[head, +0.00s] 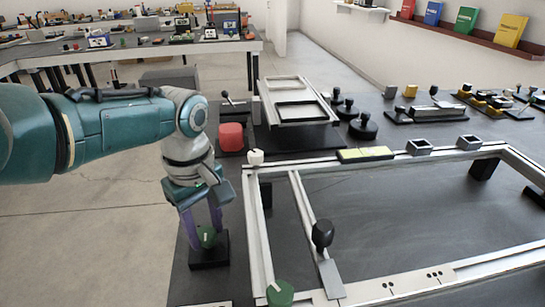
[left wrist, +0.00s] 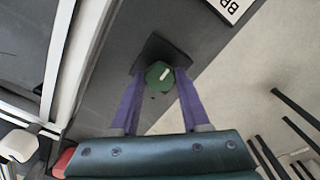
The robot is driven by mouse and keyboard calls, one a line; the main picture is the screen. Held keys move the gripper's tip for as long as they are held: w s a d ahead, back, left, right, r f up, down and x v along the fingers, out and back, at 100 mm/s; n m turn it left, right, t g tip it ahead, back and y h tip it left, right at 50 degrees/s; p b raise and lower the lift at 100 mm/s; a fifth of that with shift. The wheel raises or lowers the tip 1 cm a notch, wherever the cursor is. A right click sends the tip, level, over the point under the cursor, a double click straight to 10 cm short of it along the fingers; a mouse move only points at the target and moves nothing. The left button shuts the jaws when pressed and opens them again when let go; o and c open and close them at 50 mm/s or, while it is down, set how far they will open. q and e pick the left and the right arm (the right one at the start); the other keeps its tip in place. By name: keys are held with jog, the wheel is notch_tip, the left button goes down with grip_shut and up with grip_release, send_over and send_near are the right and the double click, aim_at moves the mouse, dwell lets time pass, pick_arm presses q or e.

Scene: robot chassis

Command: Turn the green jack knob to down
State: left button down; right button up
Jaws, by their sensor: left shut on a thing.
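A green knob (head: 207,236) sits on a small black base (head: 209,255) at the left edge of the dark table. My left gripper (head: 208,232) points down at it, with its purple fingers on either side, shut on the knob. In the left wrist view the green knob (left wrist: 159,76) looks many-sided and carries a white mark slanting to the upper right. The left gripper's fingertips (left wrist: 159,73) touch or nearly touch its sides there. My right gripper is in neither view.
A second green knob (head: 280,293) stands at the front corner of a metal frame (head: 258,225). A red block (head: 231,137) and a tray (head: 301,111) stand behind. A label plate (left wrist: 232,8) lies near the knob.

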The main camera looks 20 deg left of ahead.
aim_at(206, 233)
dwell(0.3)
pick_arm(q)
jog(key=shift+c, duration=1.9)
grip_release()
jog(key=shift+r, duration=0.1)
notch_tip(206, 233, up, 10)
jog(key=p, duration=0.6)
